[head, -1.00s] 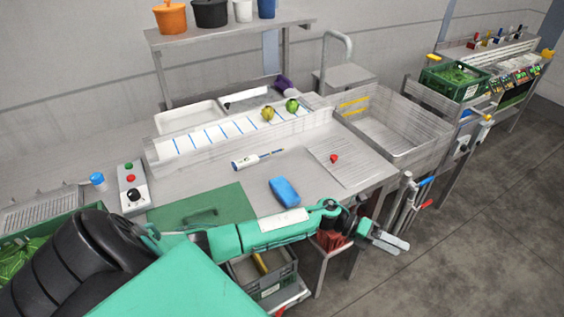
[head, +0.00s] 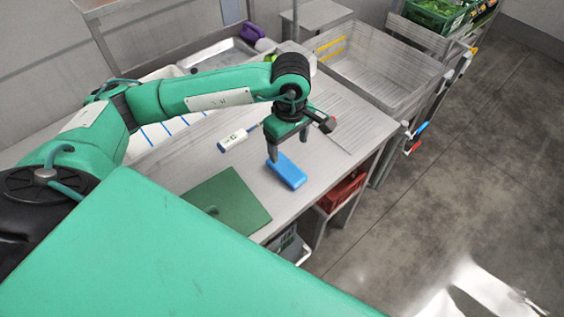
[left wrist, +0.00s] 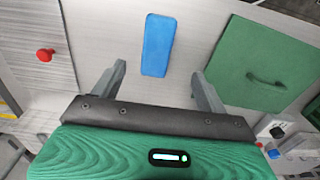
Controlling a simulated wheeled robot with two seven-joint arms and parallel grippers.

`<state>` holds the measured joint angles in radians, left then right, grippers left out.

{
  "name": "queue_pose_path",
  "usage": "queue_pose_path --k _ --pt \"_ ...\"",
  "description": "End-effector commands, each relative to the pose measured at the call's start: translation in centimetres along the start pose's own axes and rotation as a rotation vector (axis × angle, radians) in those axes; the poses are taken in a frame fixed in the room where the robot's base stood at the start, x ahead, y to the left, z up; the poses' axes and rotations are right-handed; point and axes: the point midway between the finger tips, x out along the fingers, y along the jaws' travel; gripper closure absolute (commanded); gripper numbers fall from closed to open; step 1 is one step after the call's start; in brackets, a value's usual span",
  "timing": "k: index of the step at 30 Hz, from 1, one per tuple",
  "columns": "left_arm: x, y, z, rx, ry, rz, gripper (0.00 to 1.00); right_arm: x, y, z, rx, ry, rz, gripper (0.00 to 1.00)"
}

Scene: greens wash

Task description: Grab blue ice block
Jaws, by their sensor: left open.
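The blue ice block (head: 287,171) lies flat on the metal counter, to the right of the green cutting board. It also shows in the left wrist view (left wrist: 158,45), beyond the fingertips and between their lines. My left gripper (head: 288,156) points down just above and behind the block in the head view. In the left wrist view its two fingers (left wrist: 158,76) are spread apart with nothing between them. I cannot tell whether a finger touches the block. My right gripper is in neither current view.
The green cutting board (head: 228,200) lies left of the block. A white-and-blue handheld probe (head: 233,140) lies behind it. A red knob (left wrist: 45,54) shows in the left wrist view. The counter's front edge is close to the block.

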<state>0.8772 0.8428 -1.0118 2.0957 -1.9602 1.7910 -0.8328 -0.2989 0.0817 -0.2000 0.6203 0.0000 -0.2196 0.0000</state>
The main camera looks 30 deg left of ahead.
Motion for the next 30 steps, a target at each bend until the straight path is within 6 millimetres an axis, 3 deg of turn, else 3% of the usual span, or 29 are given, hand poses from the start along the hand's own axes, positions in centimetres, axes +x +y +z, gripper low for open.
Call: queue_pose_path --k 4,9,17,24,30 --pt "3.0 -0.1 0.1 -0.002 -0.004 -0.006 0.25 -1.0 1.4 0.7 0.0 -0.009 0.015 0.64" --pt "5.3 0.0 0.1 -0.003 -0.004 -0.004 0.25 -1.4 1.0 0.5 0.001 -0.009 0.01 0.64" --pt "7.2 0.1 0.2 -0.004 -0.006 -0.006 0.25 -2.7 -1.3 -0.3 0.003 -0.001 -0.014 0.64" --pt "10.5 0.4 0.3 -0.004 -0.005 -0.003 0.25 -4.0 -0.7 -0.4 -0.001 0.0 -0.008 0.64" --pt "11.2 0.5 0.3 -0.003 -0.005 0.0 0.25 -4.0 0.0 -0.3 0.0 -0.001 -0.001 0.64"
